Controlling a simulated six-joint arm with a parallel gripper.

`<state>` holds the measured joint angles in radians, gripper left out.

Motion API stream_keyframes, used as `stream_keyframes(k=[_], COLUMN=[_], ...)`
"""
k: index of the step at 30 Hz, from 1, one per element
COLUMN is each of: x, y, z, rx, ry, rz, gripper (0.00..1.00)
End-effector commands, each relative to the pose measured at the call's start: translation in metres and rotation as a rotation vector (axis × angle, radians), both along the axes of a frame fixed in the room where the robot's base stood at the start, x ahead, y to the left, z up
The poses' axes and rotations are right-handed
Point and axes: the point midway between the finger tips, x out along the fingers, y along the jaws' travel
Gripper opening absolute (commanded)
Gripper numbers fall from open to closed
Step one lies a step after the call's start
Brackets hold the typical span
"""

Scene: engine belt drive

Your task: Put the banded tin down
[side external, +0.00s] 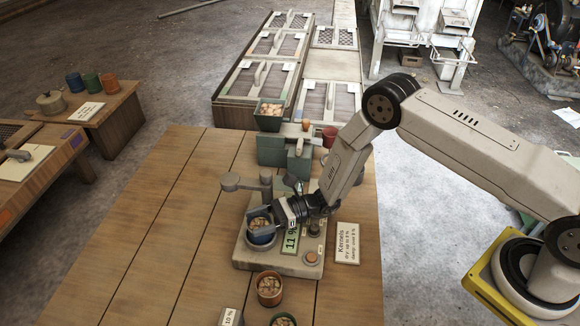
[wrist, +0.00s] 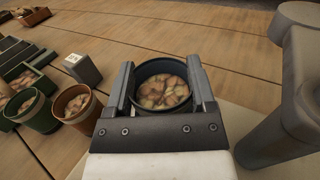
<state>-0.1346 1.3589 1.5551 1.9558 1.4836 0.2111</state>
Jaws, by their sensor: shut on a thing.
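The banded tin (side external: 262,238) is a dark blue tin filled with pale brown kernels. My gripper (side external: 268,217) is shut on it, with one finger on each side of its rim. In the wrist view the tin (wrist: 163,67) is upright between the fingers. It is at the left front part of the pale meter base (side external: 290,262); I cannot tell whether its bottom touches. A green display on the meter reads 11 % (side external: 290,241). The gripper hides part of the meter and the tin's far side.
A brown tin of kernels (side external: 269,289) and a green tin (side external: 283,320) stand in front of the meter. A small block marked 10 % (side external: 230,317) is beside them. A Kernels card (side external: 347,243) lies at right. The table's left side (side external: 165,250) is clear.

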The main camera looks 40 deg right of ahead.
Motion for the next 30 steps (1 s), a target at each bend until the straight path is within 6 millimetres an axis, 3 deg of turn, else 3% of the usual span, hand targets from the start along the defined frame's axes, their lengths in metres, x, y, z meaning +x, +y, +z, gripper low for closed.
stream_keyframes(k=[13,30], x=[0.0,-0.059], y=[0.0,-0.024], z=[0.033,0.097], rx=[0.001,0.001], ry=[-0.001,0.001], rz=[-0.001,-0.002], gripper=[0.0,0.0])
